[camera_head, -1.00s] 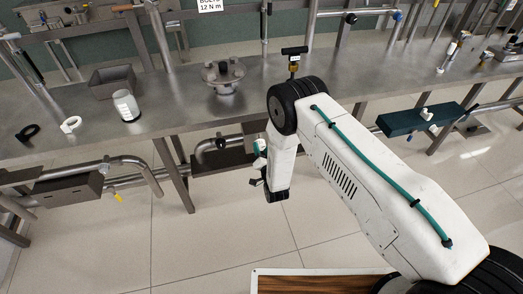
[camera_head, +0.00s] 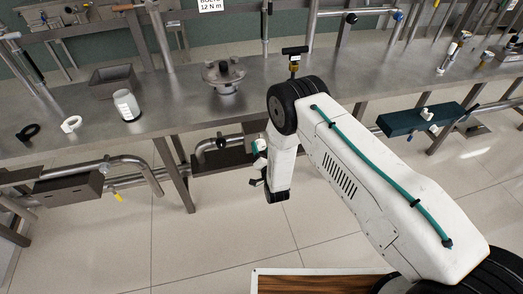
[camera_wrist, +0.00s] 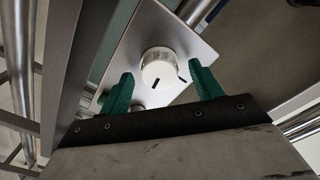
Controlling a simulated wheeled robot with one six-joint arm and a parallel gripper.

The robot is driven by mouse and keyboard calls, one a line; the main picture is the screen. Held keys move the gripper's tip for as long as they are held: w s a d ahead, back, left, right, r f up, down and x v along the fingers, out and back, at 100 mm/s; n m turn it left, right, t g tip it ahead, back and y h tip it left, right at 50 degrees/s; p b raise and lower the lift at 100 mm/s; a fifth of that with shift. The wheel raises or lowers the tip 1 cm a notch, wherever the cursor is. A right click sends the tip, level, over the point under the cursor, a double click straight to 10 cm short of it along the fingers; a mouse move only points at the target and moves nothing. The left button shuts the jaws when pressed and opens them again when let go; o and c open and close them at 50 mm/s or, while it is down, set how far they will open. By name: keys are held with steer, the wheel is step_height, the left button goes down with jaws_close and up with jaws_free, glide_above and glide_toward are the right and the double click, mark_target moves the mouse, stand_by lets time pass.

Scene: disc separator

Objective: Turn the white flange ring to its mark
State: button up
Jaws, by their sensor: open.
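The white flange ring (camera_wrist: 158,68) is a round white part on a flat metal plate (camera_wrist: 196,45) in the wrist view. It bears a short black line low on its face. A second dark mark shows at its right edge, and I cannot tell whether it is on the ring or the plate. My gripper (camera_wrist: 157,69) has two green fingers, open, one on each side of the ring in the picture. Clear gaps show between ring and fingers, and nothing is held. In the head view my arm hangs in front of the bench, and the fingers cannot be made out.
The steel bench (camera_head: 170,105) carries a grey bin (camera_head: 113,83), a white jar (camera_head: 126,106), a flanged metal part (camera_head: 224,76), a small white ring (camera_head: 70,124) and a black ring (camera_head: 28,132). Pipes run below its front edge. A teal block (camera_head: 418,119) is at right. The tiled floor is open.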

steer(key=v, duration=0.7)
steer(key=shift+s, duration=0.3)
